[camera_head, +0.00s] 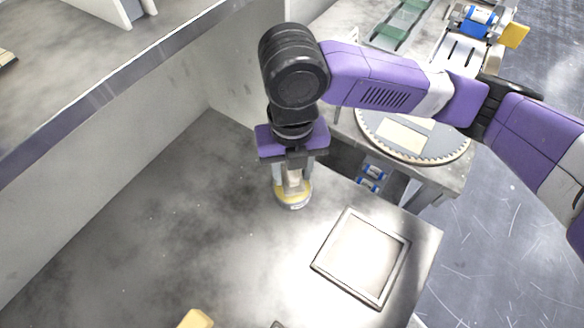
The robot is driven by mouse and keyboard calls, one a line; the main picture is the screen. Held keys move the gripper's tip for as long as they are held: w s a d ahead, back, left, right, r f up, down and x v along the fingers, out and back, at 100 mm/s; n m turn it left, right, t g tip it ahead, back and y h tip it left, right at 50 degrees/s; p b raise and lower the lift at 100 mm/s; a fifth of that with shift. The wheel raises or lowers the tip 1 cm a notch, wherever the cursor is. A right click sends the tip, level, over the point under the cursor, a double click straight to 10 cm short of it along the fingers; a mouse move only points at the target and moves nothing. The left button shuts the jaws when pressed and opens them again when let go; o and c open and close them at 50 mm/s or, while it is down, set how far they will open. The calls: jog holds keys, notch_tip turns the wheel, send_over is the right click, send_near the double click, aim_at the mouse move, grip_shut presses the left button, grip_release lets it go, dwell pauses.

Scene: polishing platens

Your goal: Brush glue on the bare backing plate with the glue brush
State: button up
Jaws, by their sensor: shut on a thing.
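My gripper (293,172) points down over the grey bench and is shut on a pale upright handle, which I take to be the glue brush (294,181). Its lower end is at a small round pot with yellow in it (293,200). The fingers hide much of the brush, and I cannot tell whether its bristles are in the pot or just above it. A square, pale plate with a raised dark rim (362,257), seemingly the backing plate, lies flat on the bench to the right of and nearer than the pot. Its face looks bare, with bright glare.
A yellow block (196,319) is cut off at the bottom edge. A toothed round disc (420,132) with pale rectangles lies on a stand behind. Blue-and-white parts (371,177) sit below it. A grey wall (130,145) bounds the bench at left. Bench left of the pot is clear.

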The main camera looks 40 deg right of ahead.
jog(key=shift+f+b, duration=0.6)
dwell(1.8)
jog(key=shift+r, duration=0.1)
jog(key=shift+r+p, duration=2.75)
jog(key=shift+r, duration=0.75)
